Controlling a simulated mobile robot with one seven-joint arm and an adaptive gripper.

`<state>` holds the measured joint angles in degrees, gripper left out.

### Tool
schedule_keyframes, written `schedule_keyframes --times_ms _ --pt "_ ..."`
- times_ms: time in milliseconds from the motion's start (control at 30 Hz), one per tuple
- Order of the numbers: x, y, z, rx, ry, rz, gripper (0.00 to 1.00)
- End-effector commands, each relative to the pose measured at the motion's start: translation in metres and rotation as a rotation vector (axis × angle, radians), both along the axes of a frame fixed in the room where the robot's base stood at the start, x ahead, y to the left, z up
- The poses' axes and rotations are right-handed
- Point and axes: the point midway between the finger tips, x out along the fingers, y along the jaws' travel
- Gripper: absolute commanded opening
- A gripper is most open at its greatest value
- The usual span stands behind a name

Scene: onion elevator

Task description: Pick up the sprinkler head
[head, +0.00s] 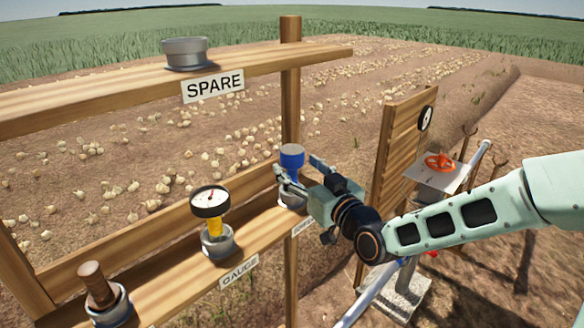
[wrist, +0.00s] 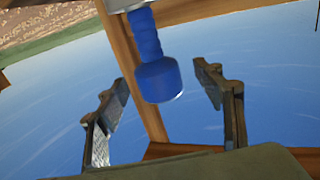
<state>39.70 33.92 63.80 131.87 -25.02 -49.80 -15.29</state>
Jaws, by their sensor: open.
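A blue piece with a wide cap and narrower neck, likely the sprinkler head (head: 291,157), stands upright in a metal cup on the lower shelf, beside the middle post. The label below it is partly hidden by my arm. My gripper (head: 298,177) is open at the blue piece, reaching in from the right. In the wrist view the blue piece (wrist: 158,78) appears between the two spread fingers of my gripper (wrist: 163,78), with a gap on each side.
A gauge (head: 211,203) with a yellow stem stands in a cup to the left. A wooden-handled piece (head: 98,285) sits farther left. An empty grey cup (head: 186,54) labelled SPARE is on the upper shelf.

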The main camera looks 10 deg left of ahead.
Motion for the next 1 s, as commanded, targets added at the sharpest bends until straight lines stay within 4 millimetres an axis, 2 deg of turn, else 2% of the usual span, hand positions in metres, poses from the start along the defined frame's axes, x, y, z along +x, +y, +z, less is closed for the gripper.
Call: schedule_keyframes --times_ms 100,233,567,1000 --pt "0.016 0.01 0.005 0.004 0.003 0.0 0.62" --pt "0.027 0.021 0.004 0.003 0.001 0.001 0.62" --pt "0.033 0.024 0.004 0.001 0.001 -0.002 0.62" --pt "0.032 0.024 0.004 0.001 0.001 -0.001 0.14"
